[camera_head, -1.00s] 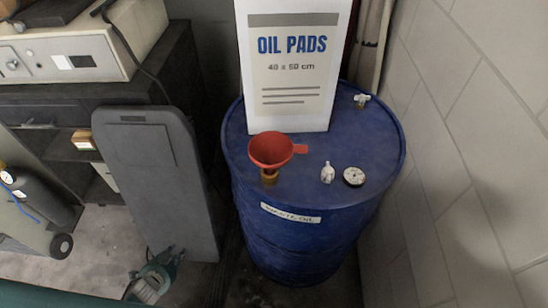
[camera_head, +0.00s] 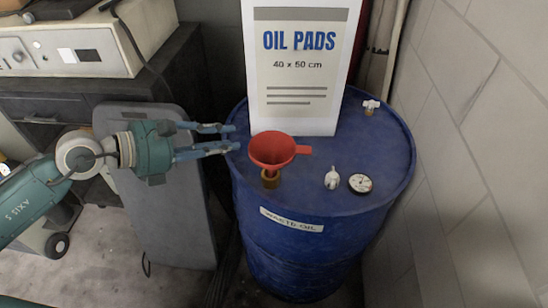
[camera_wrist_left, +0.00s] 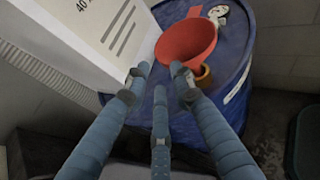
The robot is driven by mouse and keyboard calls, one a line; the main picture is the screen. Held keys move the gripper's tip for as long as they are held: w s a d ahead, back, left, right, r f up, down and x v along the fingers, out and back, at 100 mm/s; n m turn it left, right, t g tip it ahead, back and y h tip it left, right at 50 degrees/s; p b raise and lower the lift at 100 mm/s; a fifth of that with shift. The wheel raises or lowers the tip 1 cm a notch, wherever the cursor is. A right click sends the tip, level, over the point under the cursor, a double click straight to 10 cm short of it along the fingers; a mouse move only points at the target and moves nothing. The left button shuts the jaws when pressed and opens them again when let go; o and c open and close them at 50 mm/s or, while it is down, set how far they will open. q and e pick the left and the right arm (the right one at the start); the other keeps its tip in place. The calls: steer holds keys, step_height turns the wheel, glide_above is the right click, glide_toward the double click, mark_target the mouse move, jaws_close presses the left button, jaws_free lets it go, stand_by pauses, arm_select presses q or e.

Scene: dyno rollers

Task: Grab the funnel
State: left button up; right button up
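The red funnel (camera_head: 272,150) stands upright in a brass-coloured fitting (camera_head: 271,179) on top of the blue drum (camera_head: 345,190), its tab pointing right. In the left wrist view the funnel (camera_wrist_left: 187,42) is just beyond the fingertips, a little to the right. My left gripper (camera_head: 230,138) reaches in from the left at the drum's left rim. Its blue fingers are spread apart, with nothing between them, and point at the funnel without visibly touching it. The gripper also shows in the left wrist view (camera_wrist_left: 160,75). My right gripper is not in view.
A white OIL PADS box (camera_head: 303,110) stands on the drum just behind the funnel. A small pale fitting (camera_head: 332,178) and a round gauge (camera_head: 360,183) sit to its right. A grey panel (camera_head: 150,210) leans left of the drum. A block wall (camera_head: 470,130) bounds the right.

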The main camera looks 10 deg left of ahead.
arm_select(q)
steer(key=p+x, duration=0.1)
steer(key=x, duration=0.1)
steer(key=p+x, duration=0.1)
steer(key=x, duration=0.2)
steer(key=p+x, duration=0.1)
steer(key=x, duration=0.2)
steer(key=shift+r, duration=0.25)
steer(key=shift+w+d+f, duration=0.15)
jaws_close()
